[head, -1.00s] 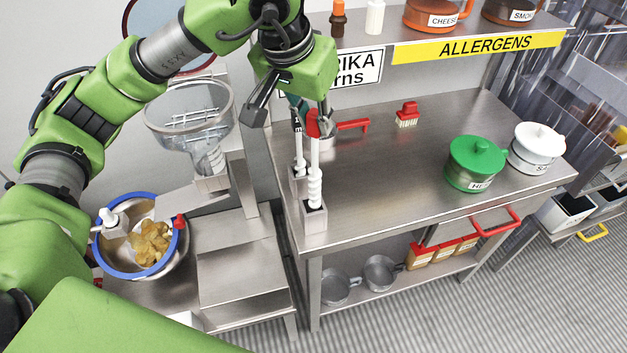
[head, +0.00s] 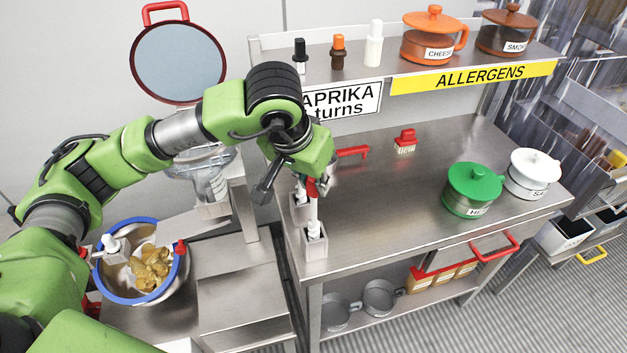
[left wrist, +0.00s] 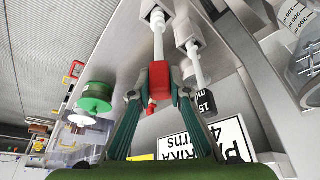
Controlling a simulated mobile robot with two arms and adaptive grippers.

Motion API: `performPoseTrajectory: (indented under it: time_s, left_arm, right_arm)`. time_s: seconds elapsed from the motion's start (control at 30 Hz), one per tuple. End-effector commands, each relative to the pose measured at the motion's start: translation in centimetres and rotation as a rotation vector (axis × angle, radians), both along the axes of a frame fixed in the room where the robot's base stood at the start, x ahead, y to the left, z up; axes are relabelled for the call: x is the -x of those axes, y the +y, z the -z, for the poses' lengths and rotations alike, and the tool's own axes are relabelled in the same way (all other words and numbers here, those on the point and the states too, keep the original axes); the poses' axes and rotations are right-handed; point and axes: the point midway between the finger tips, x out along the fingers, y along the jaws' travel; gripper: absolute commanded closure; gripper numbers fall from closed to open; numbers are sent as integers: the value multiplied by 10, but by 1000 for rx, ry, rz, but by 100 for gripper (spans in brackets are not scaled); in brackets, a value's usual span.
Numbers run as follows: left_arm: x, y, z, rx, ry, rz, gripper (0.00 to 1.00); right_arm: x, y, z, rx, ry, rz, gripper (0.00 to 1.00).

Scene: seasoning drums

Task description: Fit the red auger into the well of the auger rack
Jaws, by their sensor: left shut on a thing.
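The red auger has a red head (left wrist: 160,78) and a white shaft with spiral flights (head: 313,211). My left gripper (left wrist: 160,92) is shut on the red head, one finger on each side. In the head view the gripper (head: 314,182) is above the front block of the auger rack (head: 315,246). The auger is near upright and its lower flights go into the top of that block; how deep is hidden. A second auger with a black head (left wrist: 206,104) stands in the rack's other block (left wrist: 186,31). My right gripper is not in view.
A red-handled tool (head: 352,152) and a red brush (head: 404,143) lie behind on the steel table. A green pot (head: 471,190) and a white pot (head: 532,175) stand to the right. A clear hopper (head: 203,178) is close on the left. The table's middle is clear.

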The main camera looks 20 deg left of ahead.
Motion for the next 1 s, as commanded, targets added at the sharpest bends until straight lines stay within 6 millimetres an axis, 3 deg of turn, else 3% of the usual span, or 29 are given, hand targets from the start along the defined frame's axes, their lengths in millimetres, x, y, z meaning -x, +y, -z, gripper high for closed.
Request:
performPoseTrajectory:
  time_s: [0.03,0.1,0.57,1.0]
  left_arm:
    - [0,0,1,0,0,0,78]
    - [0,0,0,0,0,0,66]
    - [0,0,-6,0,-1,0,66]
    - [33,6,-86,1,-6,1,66]
  right_arm:
    - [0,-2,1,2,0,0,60]
    - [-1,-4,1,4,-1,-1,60]
    - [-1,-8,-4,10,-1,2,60]
    - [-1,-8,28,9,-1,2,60]
